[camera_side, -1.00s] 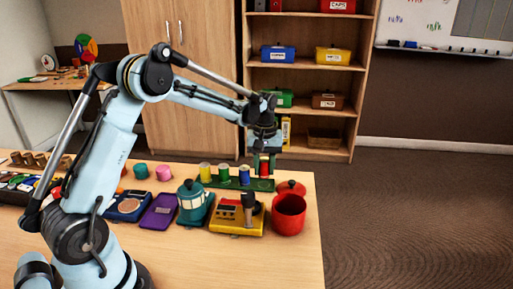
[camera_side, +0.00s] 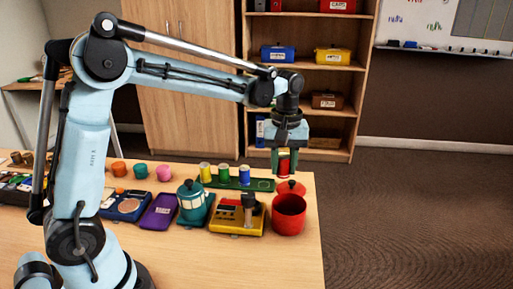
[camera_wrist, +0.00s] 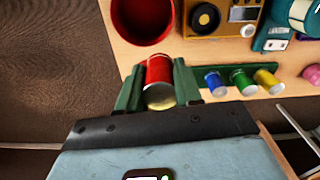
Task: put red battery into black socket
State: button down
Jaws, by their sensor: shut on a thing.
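My gripper (camera_side: 284,172) is shut on the red battery (camera_side: 284,162), which hangs upright between the green fingers above the table's right end. In the wrist view the red battery (camera_wrist: 158,68) sits between both fingertips, its pale metallic end towards the camera. The green rack (camera_side: 262,185) stands below and left, holding a yellow battery (camera_side: 205,173), a green battery (camera_side: 223,174) and a blue battery (camera_side: 244,175). Its right place is empty. I cannot clearly make out a black socket; a yellow device (camera_side: 228,220) with dark parts stands in front of the rack.
A red pot (camera_side: 288,216) stands at the table's right edge, near below my gripper, with a red lid (camera_side: 291,187) behind it. A teal lantern (camera_side: 192,204), a purple case (camera_side: 158,212) and a blue device (camera_side: 126,205) line the table leftward. Free floor lies to the right.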

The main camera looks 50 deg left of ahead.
jog(key=s+a+f, duration=0.2)
jog(key=s+a, duration=0.1)
jog(key=s, duration=0.4)
jog(key=shift+s+f, duration=0.15)
jog(key=shift+f, duration=2.6)
jog(key=shift+f, duration=0.45)
jog(key=c, duration=1)
grip_release()
jog(key=shift+c, duration=0.2)
notch_tip(320, 180, up, 11)
